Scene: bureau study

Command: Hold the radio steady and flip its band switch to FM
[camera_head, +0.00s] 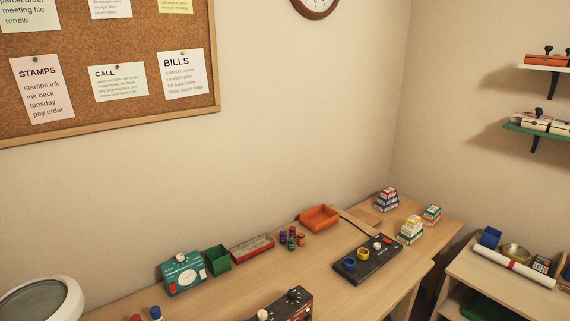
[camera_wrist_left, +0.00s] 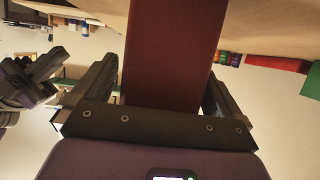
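A dark red-brown box, which looks like the radio (camera_head: 290,304), stands at the bottom edge of the head view, partly cut off, with dark and pale knobs on it. In the left wrist view a dark red body (camera_wrist_left: 170,55), seemingly the same radio, fills the space between the fingers of my left gripper (camera_wrist_left: 165,85). The fingers lie close along both its sides. A dark grey gripper, seemingly my right one (camera_wrist_left: 32,82), is at the left of that view, apart from the radio; its opening is unclear. The band switch cannot be made out.
Along the wall on the desk (camera_head: 235,285) are a teal dial device (camera_head: 184,274), a green bin (camera_head: 217,260), a red tray (camera_head: 252,249) and an orange tray (camera_head: 320,218). A black panel with rings (camera_head: 367,262) lies to the right. Small bottles (camera_head: 156,313) stand at lower left.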

